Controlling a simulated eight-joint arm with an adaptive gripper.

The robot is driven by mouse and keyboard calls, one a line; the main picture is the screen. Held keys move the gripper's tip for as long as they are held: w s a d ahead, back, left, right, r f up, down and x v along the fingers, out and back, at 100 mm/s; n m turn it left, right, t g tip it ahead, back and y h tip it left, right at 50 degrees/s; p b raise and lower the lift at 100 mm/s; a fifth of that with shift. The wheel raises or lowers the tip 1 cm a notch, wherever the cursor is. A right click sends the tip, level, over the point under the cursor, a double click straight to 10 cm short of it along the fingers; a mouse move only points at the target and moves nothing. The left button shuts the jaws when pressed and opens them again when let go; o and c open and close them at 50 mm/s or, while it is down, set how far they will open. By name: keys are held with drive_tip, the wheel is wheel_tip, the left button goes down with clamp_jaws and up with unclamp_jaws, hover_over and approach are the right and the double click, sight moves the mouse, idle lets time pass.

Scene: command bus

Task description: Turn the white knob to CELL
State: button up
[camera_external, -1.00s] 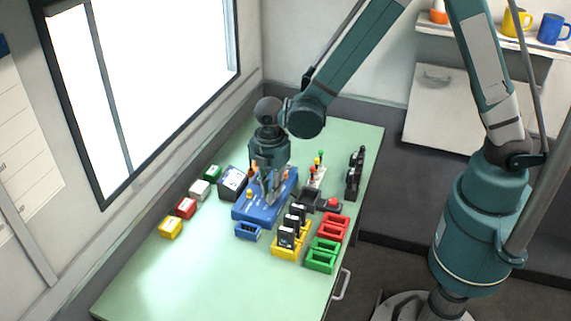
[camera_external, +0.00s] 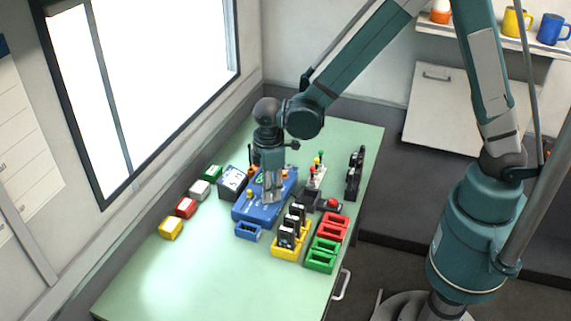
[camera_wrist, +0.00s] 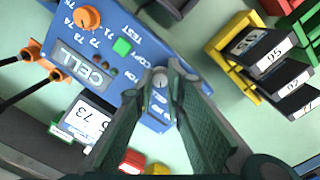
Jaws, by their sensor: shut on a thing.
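The blue device box (camera_external: 245,211) sits on the green table; in the wrist view its blue top (camera_wrist: 140,50) runs diagonally. The white knob (camera_wrist: 160,78) lies between my fingertips in the wrist view. My gripper (camera_wrist: 163,82) points down over the box and is shut on the knob; in the external view my gripper (camera_external: 269,200) hides it. Lettering near the knob is partly covered, so I cannot read its setting. A grey label plate on the box reads CELL (camera_wrist: 80,66).
An orange knob (camera_wrist: 88,18) and a green button (camera_wrist: 122,46) are on the same box. Yellow (camera_external: 288,252), red (camera_external: 333,228) and green (camera_external: 321,261) holders stand at right. Small coloured blocks line the left. The front of the table is clear.

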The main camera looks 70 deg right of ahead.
drive_tip(key=m+b, duration=0.1)
drive_tip(key=m, duration=0.2)
drive_tip(key=shift+m, duration=0.3)
idle(0.4)
drive_tip(key=o, duration=0.9)
drive_tip(key=shift+r, duration=0.15)
drive_tip(key=shift+s+a+r, duration=0.1)
drive_tip(key=shift+r, duration=2.85)
drive_tip(key=shift+a+r, duration=0.1)
drive_tip(key=shift+r, duration=2.8)
